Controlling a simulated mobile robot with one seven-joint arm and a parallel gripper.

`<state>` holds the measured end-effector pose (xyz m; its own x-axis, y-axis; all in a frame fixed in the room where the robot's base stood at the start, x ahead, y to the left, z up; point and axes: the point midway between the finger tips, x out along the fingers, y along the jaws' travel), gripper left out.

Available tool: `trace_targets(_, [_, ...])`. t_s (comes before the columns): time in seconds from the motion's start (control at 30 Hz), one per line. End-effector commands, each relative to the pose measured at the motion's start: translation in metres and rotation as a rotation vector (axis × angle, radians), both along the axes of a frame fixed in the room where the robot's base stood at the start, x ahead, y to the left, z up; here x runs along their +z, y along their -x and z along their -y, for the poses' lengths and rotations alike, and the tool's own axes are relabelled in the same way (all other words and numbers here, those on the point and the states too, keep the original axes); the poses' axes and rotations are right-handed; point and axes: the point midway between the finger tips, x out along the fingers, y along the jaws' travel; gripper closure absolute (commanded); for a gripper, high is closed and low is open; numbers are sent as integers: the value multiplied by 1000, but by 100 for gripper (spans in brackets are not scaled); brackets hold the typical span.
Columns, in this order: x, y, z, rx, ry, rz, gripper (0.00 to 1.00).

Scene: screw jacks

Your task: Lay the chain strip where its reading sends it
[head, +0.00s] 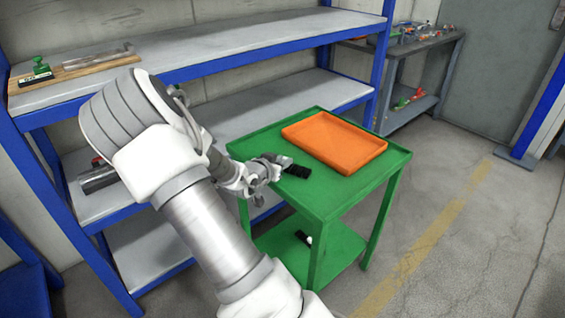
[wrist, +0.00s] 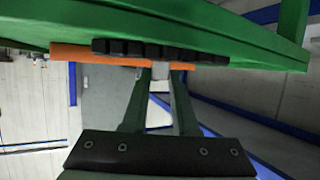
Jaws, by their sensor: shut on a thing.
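My gripper (head: 272,170) is at the left edge of the green cart's top (head: 235,150). It is shut on the black chain strip (head: 298,171), which shows just past the fingers, over the cart top and left of the orange tray (head: 345,160). In the wrist view the fingertips (wrist: 160,74) meet the middle of the segmented strip (wrist: 120,47), which lies across the picture close to the green surface (wrist: 200,22). The tray's orange edge (wrist: 62,54) shows behind it. I cannot tell whether the strip touches the cart top. The tray looks empty.
A blue-framed shelf (head: 250,45) stands behind; its top holds a wooden board (head: 75,70) with a green-handled item (head: 40,66) and a metal piece (head: 98,60). A small black-and-white item (head: 303,238) is on the cart's lower shelf. A grey workbench (head: 400,55) stands at the back right.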

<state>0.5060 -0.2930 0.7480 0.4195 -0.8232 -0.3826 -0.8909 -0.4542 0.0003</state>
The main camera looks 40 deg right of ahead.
Motion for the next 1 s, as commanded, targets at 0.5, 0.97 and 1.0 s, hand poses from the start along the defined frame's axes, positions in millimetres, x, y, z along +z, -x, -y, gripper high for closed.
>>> trace_targets(0.5, [-2, 0, 0, 0, 0, 0, 43])
trace_targets(0.97, [29, 26, -54, 4, -1, -2, 43])
trace_targets(1.0, [33, 29, -62, 5, -2, -1, 43])
